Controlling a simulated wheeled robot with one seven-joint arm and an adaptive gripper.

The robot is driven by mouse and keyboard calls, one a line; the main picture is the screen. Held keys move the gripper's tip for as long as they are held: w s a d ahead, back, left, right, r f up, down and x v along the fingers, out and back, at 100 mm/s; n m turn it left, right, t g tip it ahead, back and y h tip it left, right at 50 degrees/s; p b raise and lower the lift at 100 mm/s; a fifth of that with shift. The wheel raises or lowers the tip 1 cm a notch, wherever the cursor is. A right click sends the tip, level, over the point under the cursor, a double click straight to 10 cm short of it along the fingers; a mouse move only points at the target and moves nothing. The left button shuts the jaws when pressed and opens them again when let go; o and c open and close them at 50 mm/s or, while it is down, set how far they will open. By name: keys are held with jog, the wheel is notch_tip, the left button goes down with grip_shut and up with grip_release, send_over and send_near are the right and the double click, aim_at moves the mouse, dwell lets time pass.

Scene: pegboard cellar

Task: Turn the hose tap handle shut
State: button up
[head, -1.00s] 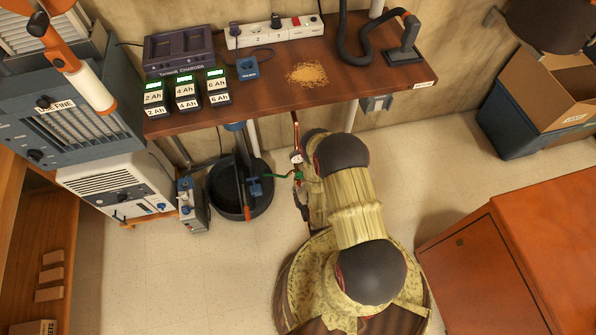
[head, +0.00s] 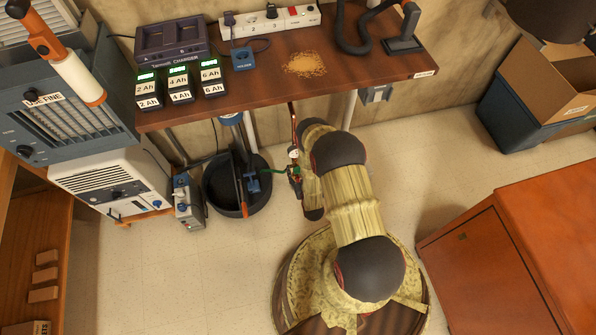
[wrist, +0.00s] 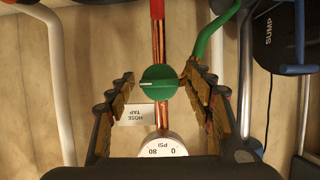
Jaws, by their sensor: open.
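The hose tap handle is a round green knob (wrist: 159,82) with a pale line across it, lying roughly level in the wrist view. It sits on a vertical copper pipe (wrist: 158,42). A "HOSE TAP" label (wrist: 135,115), upside down in this view, is beside it. My gripper (wrist: 160,76) is open, with one finger on each side of the knob in the picture. Gaps show between the fingers and the knob; whether the fingertips reach its depth I cannot tell. In the head view, my arm partly hides the tap area, and a green spout (head: 275,171) shows there.
A pressure gauge (wrist: 163,147) is just below the knob in the wrist view. A green pipe (wrist: 212,30) curves off right. A black bucket (head: 225,207) stands left of the tap, under the wooden shelf (head: 330,75). An orange cabinet (head: 520,250) is at right.

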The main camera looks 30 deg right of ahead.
jog(key=c, duration=1.1)
jog(key=shift+c, duration=0.3)
jog(key=shift+w+a+n+h, duration=0.15)
jog(key=shift+n+h, duration=0.65)
jog(key=shift+n, duration=0.4)
jog(key=n+h, duration=0.2)
jog(key=n, duration=0.1)
jog(key=shift+a+f+n, duration=0.1)
jog(key=shift+n, duration=0.3)
jog(key=n+h, duration=0.2)
jog(key=n, duration=0.1)
jog(key=shift+f, duration=0.1)
jog(key=shift+n+t+h, duration=0.6)
jog(key=shift+n+h, duration=0.2)
jog(key=shift+n, duration=1.3)
